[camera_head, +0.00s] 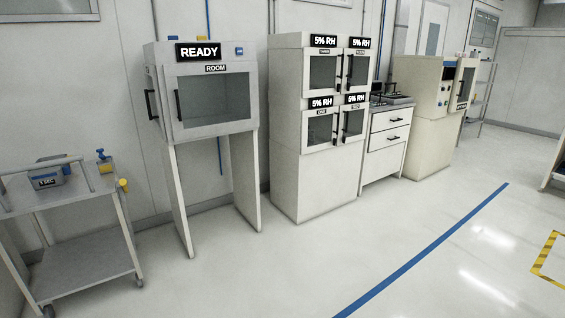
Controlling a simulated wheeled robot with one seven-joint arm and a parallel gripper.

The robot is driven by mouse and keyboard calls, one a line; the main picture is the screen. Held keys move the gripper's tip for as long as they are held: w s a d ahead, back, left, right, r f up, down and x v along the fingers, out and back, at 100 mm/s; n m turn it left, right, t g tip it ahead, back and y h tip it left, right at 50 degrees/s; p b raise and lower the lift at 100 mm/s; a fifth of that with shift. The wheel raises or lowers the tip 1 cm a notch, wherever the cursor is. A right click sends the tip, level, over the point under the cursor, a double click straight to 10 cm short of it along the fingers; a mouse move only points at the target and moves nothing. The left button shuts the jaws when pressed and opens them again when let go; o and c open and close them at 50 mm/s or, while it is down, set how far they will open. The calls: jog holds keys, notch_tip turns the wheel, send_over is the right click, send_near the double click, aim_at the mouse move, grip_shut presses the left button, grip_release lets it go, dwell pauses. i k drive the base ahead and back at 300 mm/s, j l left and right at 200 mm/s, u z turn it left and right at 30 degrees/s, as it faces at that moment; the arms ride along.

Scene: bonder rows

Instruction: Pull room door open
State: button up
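The cabinet labelled ROOM (158,92) stands on two tall panel legs against the back wall, left of centre. A black READY sign sits on its top. Its front door (214,99) has a dark window and a black vertical handle (178,105) at the door's left edge; the door looks shut. A second black handle (151,104) is on the cabinet's left side face. My gripper is not in view.
A grey cart (80,262) with a blue-grey box stands at the left. A four-door 5% RH cabinet (312,175), a drawer unit (383,160) and a cream machine (430,140) stand to the right. The floor (290,275) in front is clear, with a blue line (430,247).

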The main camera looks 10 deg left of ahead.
aim_at(171, 72)
jog(key=i+j, duration=0.7)
jog(key=i+j+u, duration=0.15)
jog(key=i+j, duration=0.6)
jog(key=i, duration=0.2)
